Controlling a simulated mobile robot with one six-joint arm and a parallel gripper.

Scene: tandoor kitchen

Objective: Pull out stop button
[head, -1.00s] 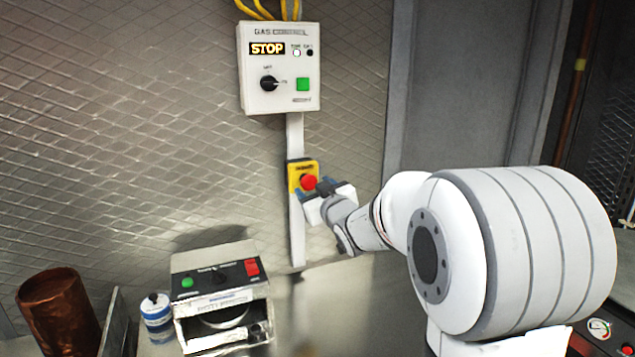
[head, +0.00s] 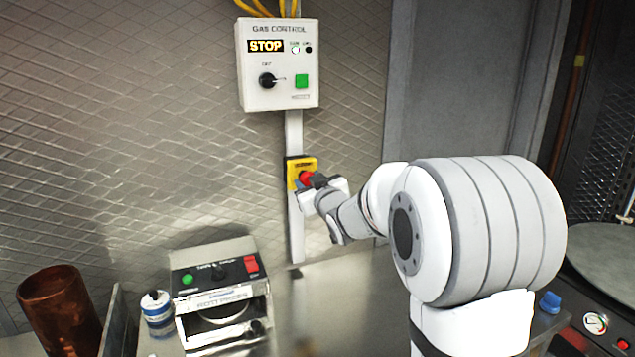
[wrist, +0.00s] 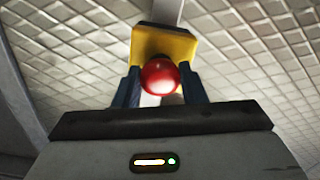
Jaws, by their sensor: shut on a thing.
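The red stop button (head: 306,178) sits on a yellow box (head: 302,162) fixed to a conduit on the wall, below the gas control panel. My gripper (head: 312,183) is at the button from the lower right and partly hides it. In the wrist view the round red button (wrist: 159,76) shows between my gripper's blue fingers (wrist: 159,90), one on each side, with the yellow box (wrist: 165,42) behind it. The gripper is shut on the button. Exact finger contact is hard to see.
The white gas control panel (head: 290,90) above shows a lit STOP sign (head: 265,46), a black knob (head: 267,81) and a green button (head: 301,82). Below left stand a heat-sealer-like machine (head: 215,265), a blue-white can (head: 156,310) and a copper cup (head: 60,310).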

